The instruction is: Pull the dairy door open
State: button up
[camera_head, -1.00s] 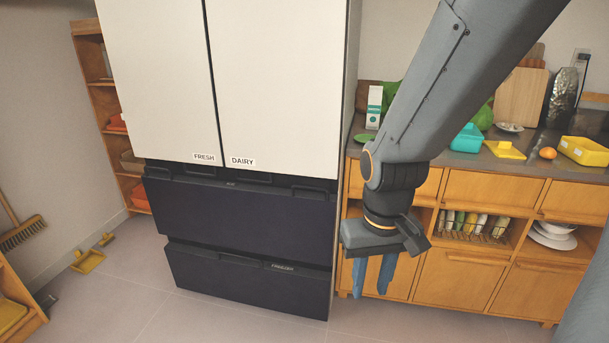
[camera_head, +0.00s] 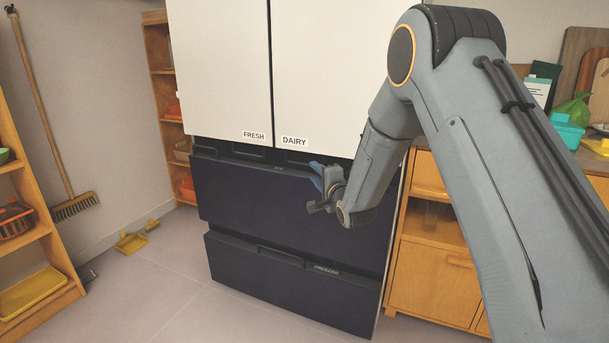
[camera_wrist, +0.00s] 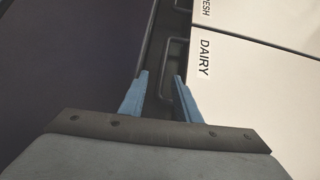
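The dairy door (camera_head: 325,80) is the white upper right door of the fridge, with a DAIRY label at its lower left corner, and it looks closed. It also shows in the wrist view (camera_wrist: 250,85). A dark loop handle (camera_wrist: 164,68) sits along its bottom edge, above the dark drawer. My gripper (camera_head: 322,178) is just below the door's bottom edge, in front of the upper drawer. In the wrist view my gripper (camera_wrist: 161,76) has its blue fingers apart, with the handle bar between or just beyond the fingertips. Contact cannot be told.
The white fresh door (camera_head: 220,70) is on the left. Below are a dark drawer (camera_head: 270,205) and the freezer drawer (camera_head: 290,290). Wooden cabinets (camera_head: 435,285) stand close on the right. A broom (camera_head: 75,206) leans at the left wall.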

aim_at(306, 165)
jog(key=shift+w+a, duration=0.5)
jog(key=shift+a, duration=0.1)
jog(key=shift+b+x, duration=0.35)
jog(key=shift+x, duration=3.2)
jog(key=shift+r, duration=0.2)
jog(key=shift+s, duration=0.1)
grip_shut()
jog(key=shift+a, duration=0.1)
